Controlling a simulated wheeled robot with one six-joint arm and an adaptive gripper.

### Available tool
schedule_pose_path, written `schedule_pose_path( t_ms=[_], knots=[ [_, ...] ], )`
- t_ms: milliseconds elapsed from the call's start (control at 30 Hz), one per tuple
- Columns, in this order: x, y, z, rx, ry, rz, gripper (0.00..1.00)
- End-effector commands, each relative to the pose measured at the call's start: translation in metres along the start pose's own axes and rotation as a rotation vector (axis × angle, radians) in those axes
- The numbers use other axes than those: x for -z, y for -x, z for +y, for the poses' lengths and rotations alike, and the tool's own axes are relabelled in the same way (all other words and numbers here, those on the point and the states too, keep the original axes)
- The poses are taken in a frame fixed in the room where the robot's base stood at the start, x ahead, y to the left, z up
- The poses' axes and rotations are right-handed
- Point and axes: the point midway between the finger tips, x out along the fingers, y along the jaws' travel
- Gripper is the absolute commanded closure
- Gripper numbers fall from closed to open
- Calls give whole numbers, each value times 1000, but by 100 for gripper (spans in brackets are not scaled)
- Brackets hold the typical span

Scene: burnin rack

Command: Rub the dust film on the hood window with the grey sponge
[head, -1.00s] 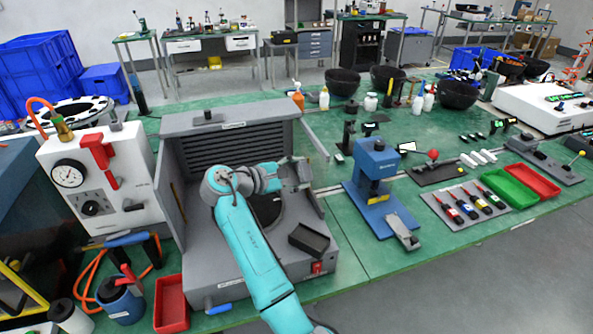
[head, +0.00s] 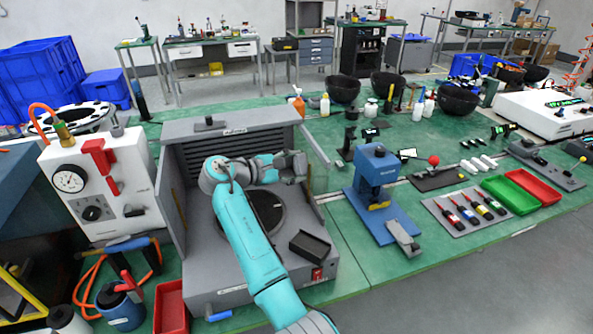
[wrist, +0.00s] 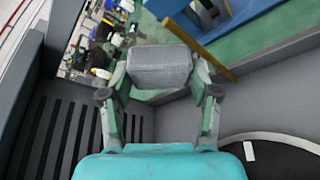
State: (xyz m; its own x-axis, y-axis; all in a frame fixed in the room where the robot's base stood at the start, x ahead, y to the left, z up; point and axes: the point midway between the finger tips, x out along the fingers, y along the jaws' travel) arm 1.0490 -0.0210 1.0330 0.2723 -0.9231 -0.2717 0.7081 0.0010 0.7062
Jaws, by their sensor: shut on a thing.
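The grey sponge (wrist: 160,67) is a block held between the two fingers of my gripper (wrist: 160,78) in the wrist view. In the head view my gripper (head: 297,166) is inside the grey hood (head: 226,119), close to its right side. The sponge is hard to make out there. The hood window seems to be the thin clear pane (head: 314,150) at the hood's right side. Its dust film is too faint to tell. I cannot tell whether the sponge touches the pane.
A round dark plate (head: 266,210) and a black tray (head: 310,246) are in the hood's base area. A blue press (head: 375,185) stands to the right. A white gauge box (head: 105,185) stands to the left. Several dark bowls are behind.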

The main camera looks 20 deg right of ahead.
Motion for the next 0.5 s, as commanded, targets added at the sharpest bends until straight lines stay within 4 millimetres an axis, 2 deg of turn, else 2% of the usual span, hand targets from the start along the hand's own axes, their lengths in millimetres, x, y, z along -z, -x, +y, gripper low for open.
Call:
schedule_pose_path(
  t_ms=[200,500],
  knots=[
    [3,-4,5,1,-1,-3,67],
    [18,-10,21,2,0,-4,67]
  ],
)
